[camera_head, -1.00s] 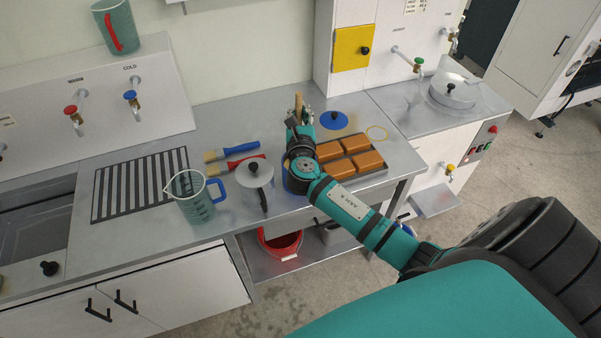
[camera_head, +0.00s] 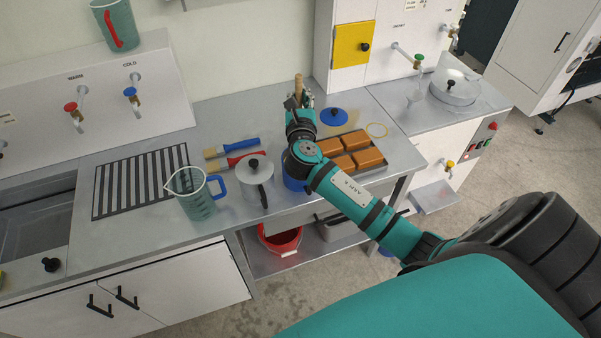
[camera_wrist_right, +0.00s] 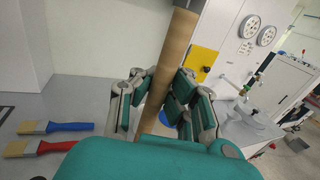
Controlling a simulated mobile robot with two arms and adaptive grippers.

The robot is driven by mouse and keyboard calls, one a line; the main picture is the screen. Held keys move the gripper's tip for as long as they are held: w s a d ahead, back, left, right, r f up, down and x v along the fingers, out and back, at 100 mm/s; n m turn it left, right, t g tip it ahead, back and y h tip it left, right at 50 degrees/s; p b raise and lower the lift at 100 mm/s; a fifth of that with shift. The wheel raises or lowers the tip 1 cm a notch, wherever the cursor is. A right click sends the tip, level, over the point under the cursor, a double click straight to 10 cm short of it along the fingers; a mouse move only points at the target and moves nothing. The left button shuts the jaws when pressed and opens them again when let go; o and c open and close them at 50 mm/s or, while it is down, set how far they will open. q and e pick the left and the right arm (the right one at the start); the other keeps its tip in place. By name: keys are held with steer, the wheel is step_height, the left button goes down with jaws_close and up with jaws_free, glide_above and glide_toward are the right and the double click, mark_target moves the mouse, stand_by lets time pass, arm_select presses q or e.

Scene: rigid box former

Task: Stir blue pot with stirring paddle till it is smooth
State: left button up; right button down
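My right gripper (camera_head: 301,102) is over the bench, and its fingers are closed around the wooden handle of the stirring paddle (camera_head: 299,84). In the right wrist view, the handle (camera_wrist_right: 176,50) runs upward between the fingers, slightly tilted. The paddle's lower end is hidden. The blue pot (camera_head: 292,184) stands near the bench's front edge, mostly hidden behind my right arm. I cannot see inside it or tell whether the paddle is in it. My left gripper is not in view.
A lidded metal pot (camera_head: 255,182) and a measuring jug (camera_head: 195,194) stand left of the blue pot. Two brushes (camera_head: 235,147) lie behind them. Orange-brown blocks (camera_head: 343,164) in a tray and a blue lid (camera_head: 333,118) are to the right.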

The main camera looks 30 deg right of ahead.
mark_target(299, 86)
steer(key=shift+r, duration=2)
